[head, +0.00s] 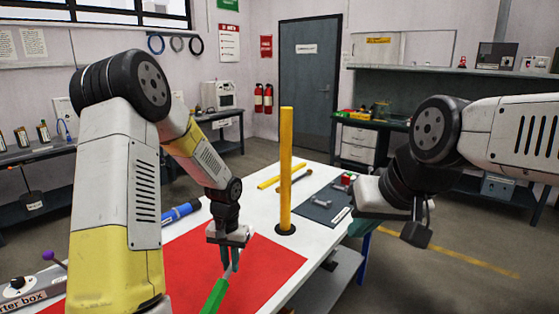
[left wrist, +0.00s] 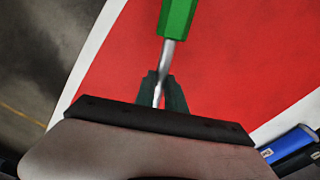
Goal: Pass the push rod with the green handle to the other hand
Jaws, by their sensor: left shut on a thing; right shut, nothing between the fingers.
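The push rod has a green handle (head: 214,297) and a thin metal shaft. My left gripper (head: 229,265) is shut on the metal shaft above the red mat, with the handle pointing toward the bottom of the head view. In the left wrist view the fingers (left wrist: 165,93) pinch the shaft (left wrist: 167,58), and the green handle (left wrist: 176,18) extends past the top edge. My right gripper (head: 378,203) is shut and empty, off the table's right side, well apart from the rod; its fingertips are not clearly seen.
A yellow tube (head: 286,160) stands upright on the white table (head: 240,275), between the two grippers. More tubes lie behind it. A dark mat (head: 318,212) with small parts is at the right.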

